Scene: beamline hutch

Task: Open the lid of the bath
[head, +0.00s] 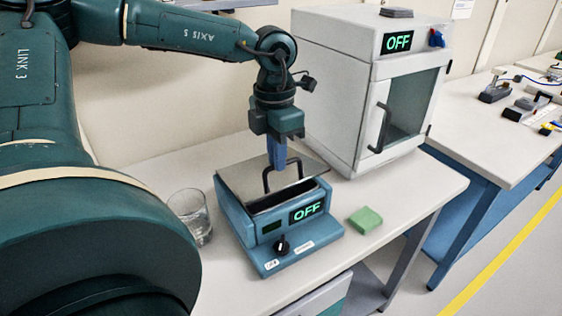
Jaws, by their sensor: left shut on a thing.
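The bath (233,211) is a blue box on the white bench, with a green OFF display and a black knob on its front. Its flat grey lid (236,180) carries a black arched handle (266,181). A dark gap shows between the lid's front edge and the bath's front rim, so the lid looks partly raised; how far is hard to tell. My left gripper (279,164) points down from above, its blue fingers shut on the lid handle and hiding part of it. My right gripper is not in view.
A glass beaker (190,218) stands close to the left of the bath. A green block (365,220) lies to its right. A white oven (343,97) with a glass door and OFF display stands behind right. A second bench (487,140) holds small tools.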

